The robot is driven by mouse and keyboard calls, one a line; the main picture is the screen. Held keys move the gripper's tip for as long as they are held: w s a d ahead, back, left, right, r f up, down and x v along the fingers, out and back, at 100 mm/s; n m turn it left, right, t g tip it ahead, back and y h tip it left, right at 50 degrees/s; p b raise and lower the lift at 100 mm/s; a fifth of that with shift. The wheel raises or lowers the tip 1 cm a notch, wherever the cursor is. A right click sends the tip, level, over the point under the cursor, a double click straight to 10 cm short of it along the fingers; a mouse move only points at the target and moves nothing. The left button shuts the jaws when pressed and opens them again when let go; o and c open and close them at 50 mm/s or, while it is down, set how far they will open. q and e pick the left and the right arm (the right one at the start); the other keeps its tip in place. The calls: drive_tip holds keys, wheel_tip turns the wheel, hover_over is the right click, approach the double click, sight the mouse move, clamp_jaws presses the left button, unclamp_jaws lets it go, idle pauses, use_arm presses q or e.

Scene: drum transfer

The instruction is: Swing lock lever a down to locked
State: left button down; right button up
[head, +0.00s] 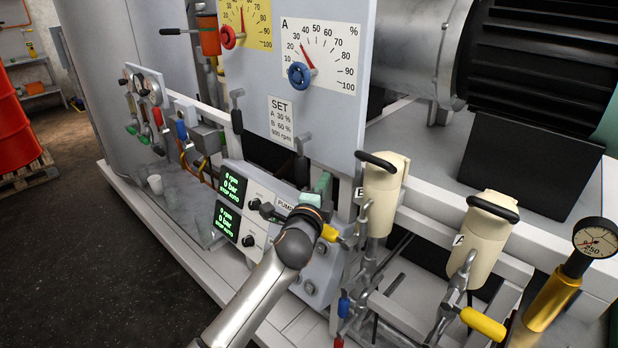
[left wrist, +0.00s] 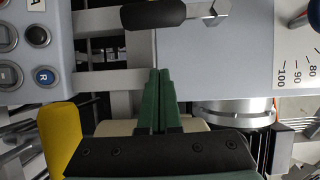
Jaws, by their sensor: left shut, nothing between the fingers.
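Below dial A (head: 318,58), a lock lever (head: 302,147) has a metal pivot and a dark grip that hangs down along the panel. I see no label on it, but its place suits lever a. In the left wrist view its black grip (left wrist: 153,14) and metal pivot show at the top edge. My left gripper (head: 322,184) has green fingers, shut and empty, just right of the grip in the head view. In the left wrist view the shut fingers (left wrist: 159,82) point toward the panel, with a gap to the grip. My right gripper is not in view.
A second lever (head: 236,112) with a black grip hangs further left. A pump control box (head: 240,212) sits below the panel. Cream canisters B (head: 383,192) and A (head: 478,238) stand to the right. A yellow handle (head: 330,233) is close to my gripper.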

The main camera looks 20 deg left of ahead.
sight(301, 161)
use_arm(q)
drive_tip(key=a, duration=0.2)
drive_tip(key=w+a, duration=0.1)
drive_tip(key=a, duration=0.1)
drive_tip(key=shift+p, duration=0.4)
drive_tip(key=shift+a+f, duration=0.1)
drive_tip(key=shift+w+a+m, duration=0.2)
drive_tip(key=shift+a+m, duration=0.1)
drive_tip(key=shift+a, duration=0.3)
